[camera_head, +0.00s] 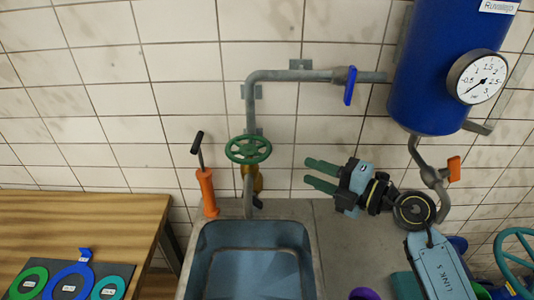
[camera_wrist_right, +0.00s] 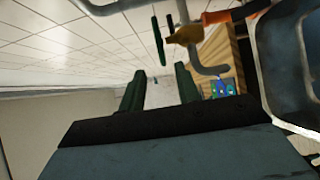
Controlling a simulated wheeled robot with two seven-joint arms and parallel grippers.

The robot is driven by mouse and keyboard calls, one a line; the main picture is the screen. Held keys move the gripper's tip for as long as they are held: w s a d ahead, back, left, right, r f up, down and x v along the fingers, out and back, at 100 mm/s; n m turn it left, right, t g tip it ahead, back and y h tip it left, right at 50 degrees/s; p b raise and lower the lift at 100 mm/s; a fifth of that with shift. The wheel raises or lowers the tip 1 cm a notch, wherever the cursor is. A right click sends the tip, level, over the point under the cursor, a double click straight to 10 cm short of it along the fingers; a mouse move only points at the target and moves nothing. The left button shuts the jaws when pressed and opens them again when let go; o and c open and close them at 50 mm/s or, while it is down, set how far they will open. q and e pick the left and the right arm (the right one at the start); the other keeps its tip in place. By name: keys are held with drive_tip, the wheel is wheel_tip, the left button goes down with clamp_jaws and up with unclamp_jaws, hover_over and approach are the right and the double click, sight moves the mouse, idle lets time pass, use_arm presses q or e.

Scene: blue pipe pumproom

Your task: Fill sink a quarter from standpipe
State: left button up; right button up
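The standpipe (camera_head: 250,110) is a grey pipe on the tiled wall with a green handwheel (camera_head: 248,149) and a brass valve body (camera_head: 257,180). Its lower end comes down at the back of the sink (camera_head: 204,262). The sink has a blue-grey basin; I cannot tell whether it holds water. My right gripper (camera_head: 309,173) is open and empty, right of the handwheel and apart from it, fingers pointing left. In the right wrist view the handwheel (camera_wrist_right: 158,41) and brass valve (camera_wrist_right: 186,35) show beyond the fingers (camera_wrist_right: 160,84). My left gripper is not in view.
An orange hand pump (camera_head: 207,192) stands left of the standpipe. A wooden table (camera_head: 80,225) with coloured rings is at left. A blue tank (camera_head: 435,70) with a gauge (camera_head: 477,77) hangs at right. A blue lever (camera_head: 350,86) sits on the upper pipe, an orange lever (camera_head: 454,169) below the tank.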

sight(269, 148)
drive_tip(key=x, duration=1.3)
drive_tip(key=shift+p, duration=0.4)
clamp_jaws()
drive_tip(key=n+g+b, duration=0.1)
drive_tip(key=b, duration=0.1)
drive_tip(key=w+n+g+y+b, duration=0.1)
drive_tip(key=g, duration=0.1)
drive_tip(key=n+g+y+b, duration=0.1)
drive_tip(key=b, duration=0.1)
drive_tip(key=shift+w+d+f+b, duration=0.2)
drive_tip(key=shift+f+b, duration=0.1)
drive_tip(key=shift+w+r+n+g+y+b, duration=0.1)
drive_tip(key=shift+n+g+y+b, duration=0.2)
drive_tip(key=shift+n+g+b, duration=0.3)
drive_tip(key=shift+r+g, duration=0.15)
drive_tip(key=shift+g, duration=0.25)
